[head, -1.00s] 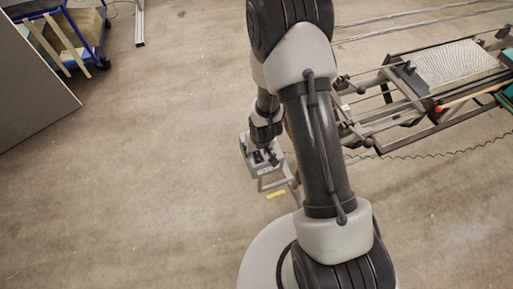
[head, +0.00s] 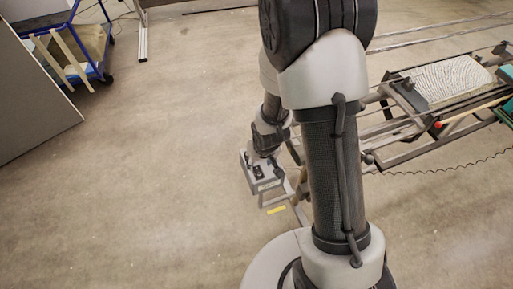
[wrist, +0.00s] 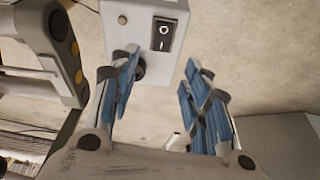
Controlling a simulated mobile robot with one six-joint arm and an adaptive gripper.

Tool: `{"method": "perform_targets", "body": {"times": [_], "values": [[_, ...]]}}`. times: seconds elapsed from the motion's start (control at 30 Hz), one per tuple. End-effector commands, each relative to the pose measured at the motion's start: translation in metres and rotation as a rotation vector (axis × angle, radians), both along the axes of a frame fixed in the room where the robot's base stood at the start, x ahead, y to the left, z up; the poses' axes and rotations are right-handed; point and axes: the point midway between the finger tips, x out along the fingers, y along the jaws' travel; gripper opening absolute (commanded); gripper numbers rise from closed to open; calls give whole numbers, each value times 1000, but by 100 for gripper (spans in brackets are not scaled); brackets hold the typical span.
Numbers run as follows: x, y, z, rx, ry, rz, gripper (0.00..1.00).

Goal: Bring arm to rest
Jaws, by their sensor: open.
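My gripper (wrist: 160,72) is open, its two blue-padded fingers apart with nothing between them. In the wrist view a light grey box (wrist: 112,38) with a black rocker switch (wrist: 164,34) and a dark round knob (wrist: 138,68) lies beyond the fingers. The left finger overlaps the knob and box edge in the picture; I cannot tell whether it touches. In the head view my arm bends down to the left, with its end close to the grey box (head: 267,186). The fingers are too small to make out there.
A loom-like frame (head: 425,140) with a pale woven panel (head: 448,80) stands at the right. A blue cart (head: 105,66) with wooden slats and a grey panel (head: 30,100) are at the left.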

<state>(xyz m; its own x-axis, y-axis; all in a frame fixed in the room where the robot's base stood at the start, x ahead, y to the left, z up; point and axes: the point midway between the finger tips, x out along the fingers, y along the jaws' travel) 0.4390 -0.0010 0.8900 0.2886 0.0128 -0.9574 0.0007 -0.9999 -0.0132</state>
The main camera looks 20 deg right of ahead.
Motion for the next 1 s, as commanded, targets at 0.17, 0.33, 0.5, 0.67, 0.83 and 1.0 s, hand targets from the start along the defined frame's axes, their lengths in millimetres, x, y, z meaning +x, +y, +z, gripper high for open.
{"method": "perform_targets", "body": {"times": [0.17,0.33,0.5,0.67,0.83,1.0], "values": [[0,0,0,0,0,0,43],[2,-1,15,-5,-9,-2,43],[0,-5,77,-23,-34,-7,43],[-21,-9,148,-37,-55,-16,43],[-58,-9,212,-42,-74,-21,43],[-107,-8,263,-37,-94,-21,43]]}}
